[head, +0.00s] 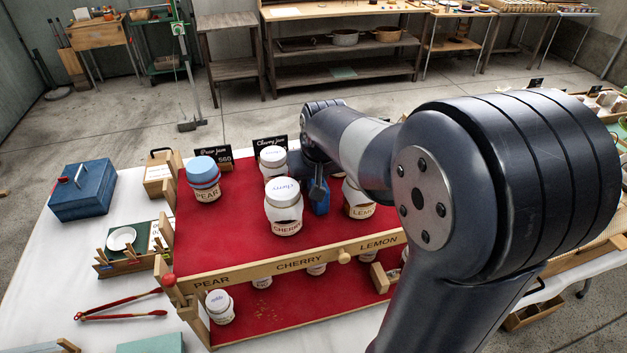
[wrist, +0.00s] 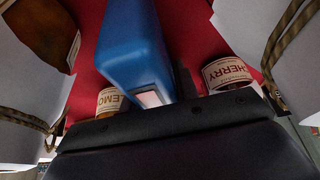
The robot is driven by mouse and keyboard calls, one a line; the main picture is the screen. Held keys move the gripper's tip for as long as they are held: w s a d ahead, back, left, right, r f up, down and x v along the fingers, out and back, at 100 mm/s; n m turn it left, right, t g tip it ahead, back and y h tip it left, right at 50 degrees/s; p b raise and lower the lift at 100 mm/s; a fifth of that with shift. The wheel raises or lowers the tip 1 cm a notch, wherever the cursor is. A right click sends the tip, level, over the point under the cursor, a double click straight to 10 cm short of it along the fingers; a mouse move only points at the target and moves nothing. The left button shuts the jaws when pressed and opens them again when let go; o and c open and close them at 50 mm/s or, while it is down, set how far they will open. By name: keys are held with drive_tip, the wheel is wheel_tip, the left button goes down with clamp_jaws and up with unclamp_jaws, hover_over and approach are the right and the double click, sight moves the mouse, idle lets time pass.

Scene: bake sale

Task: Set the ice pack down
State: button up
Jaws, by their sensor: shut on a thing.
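The blue ice pack (wrist: 132,45) fills the middle of the wrist view, extending away from the dark palm of my gripper. In the head view a small part of the ice pack (head: 321,207) shows between the cherry jar (head: 284,212) and the lemon jar (head: 357,203). My gripper (head: 317,188) is shut on it, low over the red top of the jam stand (head: 235,238). My arm hides part of both. I cannot tell whether the ice pack touches the red surface.
Jars stand close on both sides of my gripper. A pear jar (head: 203,180) with a blue lid and another white-lidded jar (head: 272,158) stand nearby. Bare red surface lies left of the cherry jar. A blue box (head: 82,192) and red tongs (head: 120,314) lie on the white table.

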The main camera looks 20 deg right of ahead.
clamp_jaws()
drive_tip(key=shift+r, duration=0.15)
